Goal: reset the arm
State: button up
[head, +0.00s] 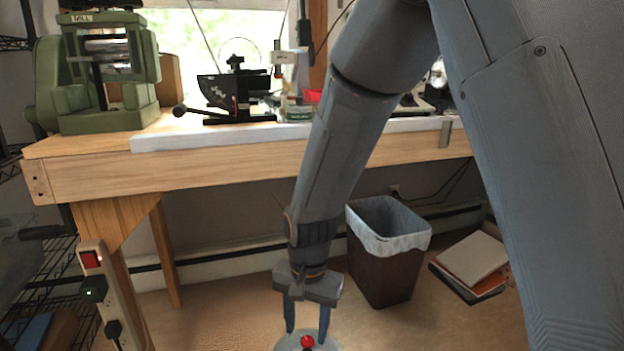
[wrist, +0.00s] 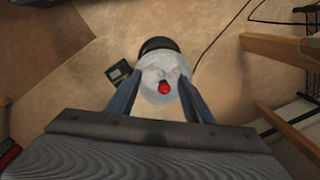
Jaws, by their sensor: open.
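My gripper (head: 307,317) hangs down from my arm at the bottom middle of the head view. Its two fingers are apart. A small red ball-like thing (head: 307,342) shows between and just below the fingertips, on a pale round surface (head: 284,344) cut off by the frame's lower edge. In the wrist view, my gripper (wrist: 160,88) has its fingers spread on either side of the red thing (wrist: 164,87), which lies on the whitish round top (wrist: 160,66). I cannot tell whether the fingers touch anything.
A wooden workbench (head: 250,172) with a green mill (head: 105,75) stands behind. A lined waste bin (head: 385,265) and papers (head: 472,260) are on the floor at right. A power strip (head: 108,290) is on the bench leg at left. Brown floor (head: 215,315) is open around the gripper.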

jog(key=s+r+n, duration=0.4)
jog(key=s+n, duration=0.1)
jog(key=s, duration=0.4)
jog(key=s+r+n, duration=0.5)
jog(key=s+n, duration=0.1)
jog(key=s, duration=0.3)
jog(key=d+r+m+p, duration=0.3)
jog(key=d+r+p, duration=0.7)
jog(key=r+p, duration=0.3)
jog(key=d+r+m+p, duration=0.4)
jog(key=d+r+p, duration=0.6)
jog(key=r+p, duration=0.4)
jog(key=shift+s+d+p, duration=0.25)
jog(key=shift+s+p, duration=0.15)
jog(key=shift+p, duration=0.6)
jog(key=shift+c, duration=0.2)
